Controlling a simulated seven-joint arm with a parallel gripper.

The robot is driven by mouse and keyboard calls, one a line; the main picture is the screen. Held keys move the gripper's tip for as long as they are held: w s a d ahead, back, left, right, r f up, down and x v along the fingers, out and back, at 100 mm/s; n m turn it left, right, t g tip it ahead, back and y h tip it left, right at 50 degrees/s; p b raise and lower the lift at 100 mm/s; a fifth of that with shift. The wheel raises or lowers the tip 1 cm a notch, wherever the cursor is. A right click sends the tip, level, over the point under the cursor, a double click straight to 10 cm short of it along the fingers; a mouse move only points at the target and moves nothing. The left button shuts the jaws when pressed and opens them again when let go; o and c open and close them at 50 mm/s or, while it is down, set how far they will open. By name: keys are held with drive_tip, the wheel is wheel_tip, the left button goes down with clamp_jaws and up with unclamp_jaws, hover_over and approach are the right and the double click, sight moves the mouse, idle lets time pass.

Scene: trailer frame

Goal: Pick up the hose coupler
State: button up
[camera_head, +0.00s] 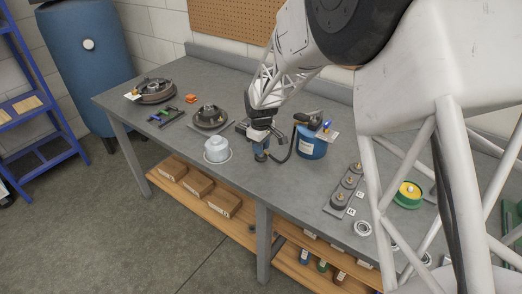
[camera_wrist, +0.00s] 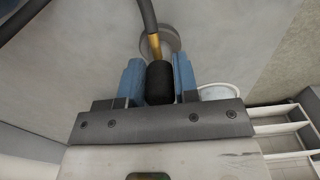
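The hose coupler (camera_wrist: 160,84) is a black, rounded sleeve with a brass neck and a black hose (camera_wrist: 147,18) running from it. In the wrist view it sits between the two blue fingers of my gripper (camera_wrist: 160,78), with no clear gap on either side, so the gripper looks shut on it. In the head view my gripper (camera_head: 261,155) points down close above the bench, left of the blue canister (camera_head: 312,145). The black hose there curves beside the gripper. The coupler is mostly hidden in that view. A grey round piece (camera_wrist: 163,40) shows behind the brass neck.
A pale lidded pot (camera_head: 216,150) stands close left of the gripper. A dark round hub part (camera_head: 210,117) is behind it. A tray of knobs (camera_head: 345,192) and a green-yellow reel (camera_head: 408,194) are to the right. The grey workbench (camera_head: 185,73) has free room at the back.

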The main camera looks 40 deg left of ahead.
clamp_jaws()
drive_tip(key=shift+r, duration=0.1)
drive_tip(key=shift+r, duration=0.7)
wheel_tip(320, 180, up, 2)
drive_tip(key=shift+r, duration=0.1)
drive_tip(key=s+d+r, duration=0.1)
drive_tip(key=s+d, duration=0.9)
drive_tip(key=d, duration=0.1)
drive_tip(key=shift+s+d, duration=0.4)
drive_tip(key=shift+r, duration=0.1)
drive_tip(key=shift+r, duration=0.25)
drive_tip(key=shift+r, duration=1.35)
